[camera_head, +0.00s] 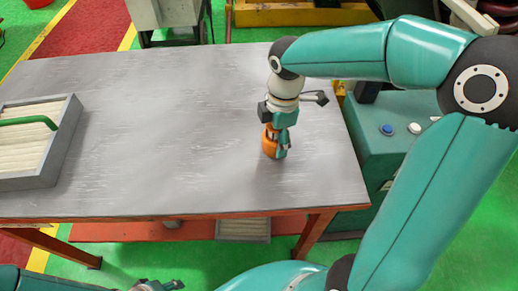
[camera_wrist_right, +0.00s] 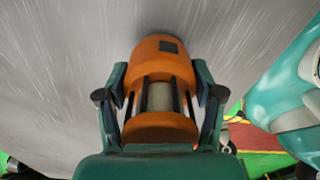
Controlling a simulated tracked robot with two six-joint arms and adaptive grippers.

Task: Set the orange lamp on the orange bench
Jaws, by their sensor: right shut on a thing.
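The orange lamp (camera_head: 268,141) is in my right gripper (camera_head: 275,140), over the right part of the orange bench's grey metal top (camera_head: 170,120). In the right wrist view the lamp (camera_wrist_right: 160,56) has orange ends and a pale middle behind dark bars. The fingers of my right gripper (camera_wrist_right: 160,85) close on it from both sides. I cannot tell whether the lamp touches the bench top. Orange legs and rails show under the top. My left gripper (camera_head: 158,286) is partly in view at the bottom edge, away from the bench, and its jaws are unclear.
A grey tray (camera_head: 68,145) with pale contents and a green handle sits at the bench's left end. A teal cabinet (camera_head: 400,110) with buttons stands off the right edge. The middle of the bench top is clear.

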